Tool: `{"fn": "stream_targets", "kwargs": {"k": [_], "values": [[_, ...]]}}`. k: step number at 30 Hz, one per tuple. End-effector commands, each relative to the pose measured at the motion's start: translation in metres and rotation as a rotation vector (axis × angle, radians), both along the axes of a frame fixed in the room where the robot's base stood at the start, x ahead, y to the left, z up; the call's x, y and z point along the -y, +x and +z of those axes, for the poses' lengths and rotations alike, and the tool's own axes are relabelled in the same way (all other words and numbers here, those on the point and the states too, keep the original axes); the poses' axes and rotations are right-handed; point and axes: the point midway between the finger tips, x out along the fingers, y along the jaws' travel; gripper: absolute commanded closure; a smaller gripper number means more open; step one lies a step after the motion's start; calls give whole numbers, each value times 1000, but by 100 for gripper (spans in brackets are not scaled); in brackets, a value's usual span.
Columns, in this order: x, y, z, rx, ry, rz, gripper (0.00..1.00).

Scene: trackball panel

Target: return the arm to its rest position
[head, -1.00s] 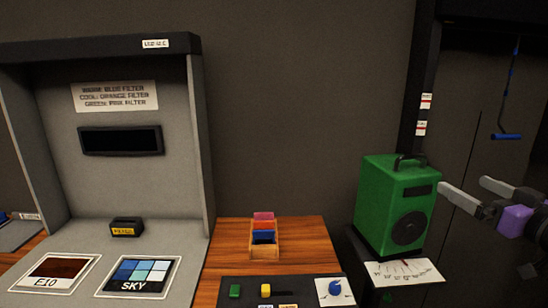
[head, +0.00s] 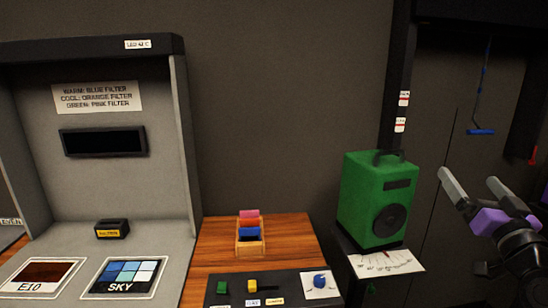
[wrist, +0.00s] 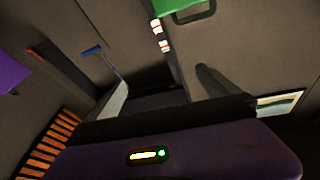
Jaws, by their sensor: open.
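My gripper (head: 474,181) is at the right side of the head view, with grey fingers and purple parts. Its two fingers are apart and nothing is between them. It points up and to the left, to the right of the green speaker box (head: 378,200), and does not appear to touch it. In the wrist view the gripper's purple body (wrist: 220,155) fills the bottom, and the two fingers stand apart above it.
A dial card (head: 388,262) lies below the green box. A wooden holder (head: 250,246) with coloured filters stands on the wooden table behind the control panel (head: 240,292) with its blue trackball (head: 320,281). A grey viewing booth (head: 180,150) is at left. A blue handle (head: 481,132) hangs at upper right.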

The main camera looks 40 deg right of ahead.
Motion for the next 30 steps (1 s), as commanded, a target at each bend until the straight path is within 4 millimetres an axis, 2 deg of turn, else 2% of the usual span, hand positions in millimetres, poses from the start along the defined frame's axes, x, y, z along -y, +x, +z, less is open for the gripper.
{"fn": "stream_targets", "kwargs": {"k": [1,5,8,17,23,30], "values": [[-10,4,-15,4,13,-6,0],[-41,12,-52,14,29,-21,0],[-73,16,-81,8,36,-19,0],[-187,15,-152,-64,25,75,0],[-269,-3,-188,-142,10,198,0],[-360,-45,-223,-275,-6,393,0]]}}
